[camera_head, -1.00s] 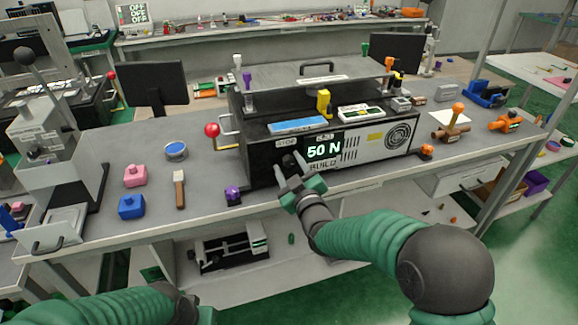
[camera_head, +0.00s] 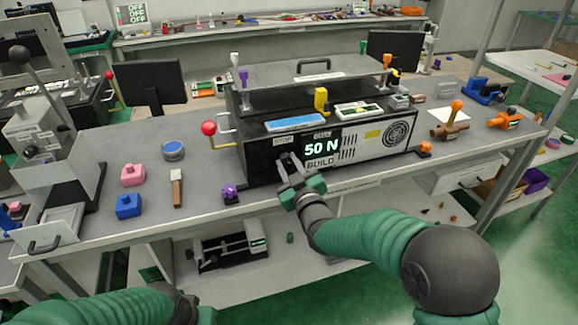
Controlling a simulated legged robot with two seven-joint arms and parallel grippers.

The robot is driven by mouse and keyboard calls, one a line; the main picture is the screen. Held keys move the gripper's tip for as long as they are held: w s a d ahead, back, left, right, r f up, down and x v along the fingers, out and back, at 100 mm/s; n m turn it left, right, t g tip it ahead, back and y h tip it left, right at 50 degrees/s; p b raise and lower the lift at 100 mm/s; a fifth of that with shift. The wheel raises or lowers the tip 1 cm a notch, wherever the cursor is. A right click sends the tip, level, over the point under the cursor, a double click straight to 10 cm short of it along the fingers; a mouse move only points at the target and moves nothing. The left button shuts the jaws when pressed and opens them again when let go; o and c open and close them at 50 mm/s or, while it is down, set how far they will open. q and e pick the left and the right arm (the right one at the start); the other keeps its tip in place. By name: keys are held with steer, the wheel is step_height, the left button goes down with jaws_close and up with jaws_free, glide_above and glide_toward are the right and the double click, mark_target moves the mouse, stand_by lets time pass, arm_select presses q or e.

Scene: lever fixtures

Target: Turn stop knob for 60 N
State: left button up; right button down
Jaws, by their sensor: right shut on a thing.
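The black and grey machine (camera_head: 372,146) stands on the workbench, with a green display (camera_head: 321,149) reading "50 N". A "STOP" label (camera_head: 283,141) sits on its front panel, left of the display. The dark stop knob (camera_head: 287,158) is just below that label, mostly covered by my right gripper. My right gripper (camera_head: 290,168) reaches up to the panel from below and is shut on the stop knob. My left arm (camera_head: 120,307) lies low at the bottom left; its gripper's fingers do not show.
A red-balled lever (camera_head: 209,128) stands at the machine's left side. A small purple knob piece (camera_head: 229,191) is on the bench left of my right gripper. Blue block (camera_head: 129,206), pink block (camera_head: 133,175), brush (camera_head: 177,187) and blue tin (camera_head: 173,150) lie farther left.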

steer(key=m+b, duration=0.1)
steer(key=m, duration=0.4)
steer(key=shift+r+b, duration=0.2)
steer(key=shift+b, duration=0.1)
steer(key=shift+r+m+b, duration=0.15)
steer(key=shift+m+b, duration=0.3)
steer(key=shift+m, duration=2.05)
steer(key=c, duration=1.5)
jaws_free()
steer(key=shift+w, duration=0.1)
steer(key=o, duration=0.4)
steer(key=shift+a+f, duration=0.1)
steer(key=shift+f, duration=0.1)
